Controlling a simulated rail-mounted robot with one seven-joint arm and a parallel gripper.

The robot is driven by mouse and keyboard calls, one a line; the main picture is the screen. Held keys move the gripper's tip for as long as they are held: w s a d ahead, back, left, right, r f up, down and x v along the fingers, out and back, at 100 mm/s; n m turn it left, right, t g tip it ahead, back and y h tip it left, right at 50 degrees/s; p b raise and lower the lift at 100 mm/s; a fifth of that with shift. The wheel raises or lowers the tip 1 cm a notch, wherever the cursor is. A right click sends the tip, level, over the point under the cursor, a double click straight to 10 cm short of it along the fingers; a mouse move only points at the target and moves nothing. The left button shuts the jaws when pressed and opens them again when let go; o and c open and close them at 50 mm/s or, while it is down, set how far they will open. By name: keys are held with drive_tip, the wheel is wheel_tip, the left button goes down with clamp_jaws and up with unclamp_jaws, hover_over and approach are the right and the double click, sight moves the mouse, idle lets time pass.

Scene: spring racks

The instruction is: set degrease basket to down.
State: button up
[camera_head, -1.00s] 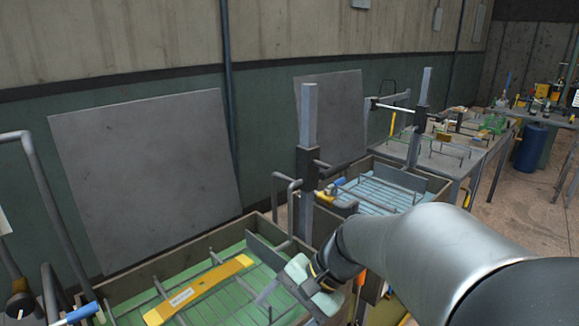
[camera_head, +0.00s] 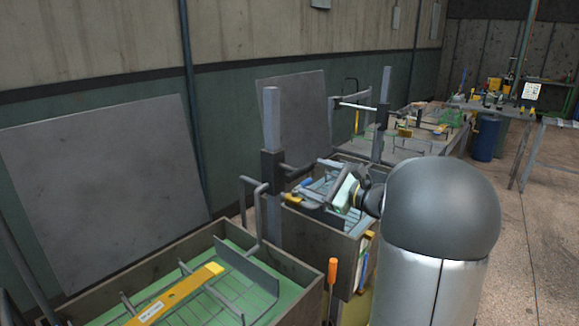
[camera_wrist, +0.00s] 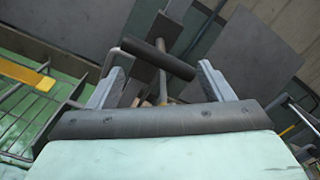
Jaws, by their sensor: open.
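A grey upright post (camera_head: 271,115) with a dark sliding block (camera_head: 271,172) stands behind the green-floored tank (camera_head: 292,262). A bent grey rod (camera_head: 258,213) runs from near the block down toward the wire basket (camera_head: 232,292) in this tank. A yellow labelled bar (camera_head: 175,295) lies across the basket; its lettering is too small to read. My gripper (camera_head: 322,182) is open to the right of the block. In the wrist view a dark round handle bar (camera_wrist: 157,58) lies crosswise just ahead of and between the open fingers (camera_wrist: 160,86). Contact cannot be told.
A second tank (camera_head: 335,235) with its own post (camera_head: 385,105) stands behind, partly hidden by my arm. An orange-handled tool (camera_head: 332,272) stands at the near tank's right side. Grey panels (camera_head: 100,180) lean on the wall. Open floor (camera_head: 525,235) lies to the right.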

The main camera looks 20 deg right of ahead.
sight(290, 169)
drive_tip(key=p+x, duration=0.1)
drive_tip(key=x, duration=0.8)
drive_tip(key=shift+p, duration=0.3)
drive_tip(key=c, duration=1.2)
wheel_tip(290, 169, down, 17)
drive_tip(key=b, duration=1.6)
drive_tip(key=o, duration=1.2)
drive_tip(key=shift+s, duration=0.1)
drive_tip(key=shift+d+r, duration=0.1)
